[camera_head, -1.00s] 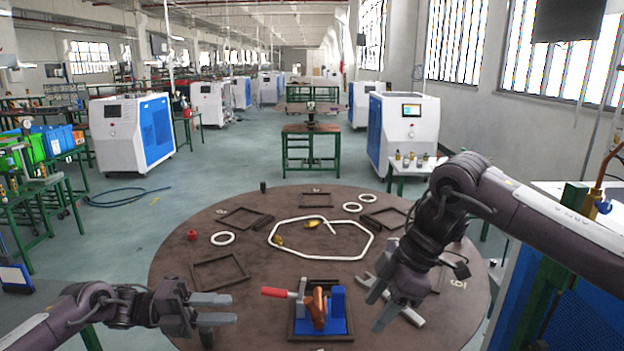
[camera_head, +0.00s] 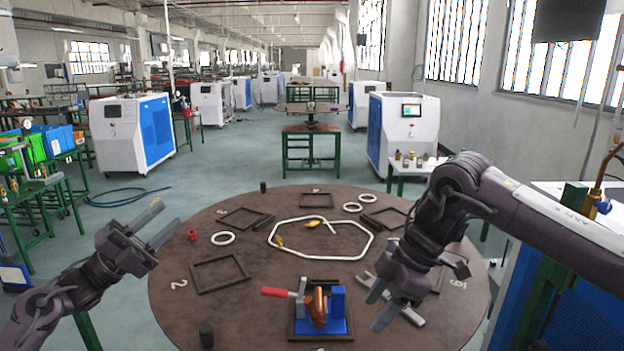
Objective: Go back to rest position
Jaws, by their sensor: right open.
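My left gripper (camera_head: 157,226) is raised at the left, beyond the left edge of the round brown table (camera_head: 172,312). Its two fingers are apart with nothing between them. My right gripper (camera_head: 378,308) hangs over the right part of the table, fingers apart and empty, pointing down. It is to the right of a blue fixture (camera_head: 338,310) that has a red-handled clamp (camera_head: 276,292) and a copper-coloured part (camera_head: 317,306) in it. The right gripper partly hides a grey bar-shaped piece (camera_head: 412,316) on the table.
A white bent tube loop (camera_head: 318,256) lies mid-table, with dark frames (camera_head: 221,273) and white rings (camera_head: 223,239) around it. A dark cylinder (camera_head: 206,334) stands at the front left. A blue panel (camera_head: 580,315) stands at the right edge.

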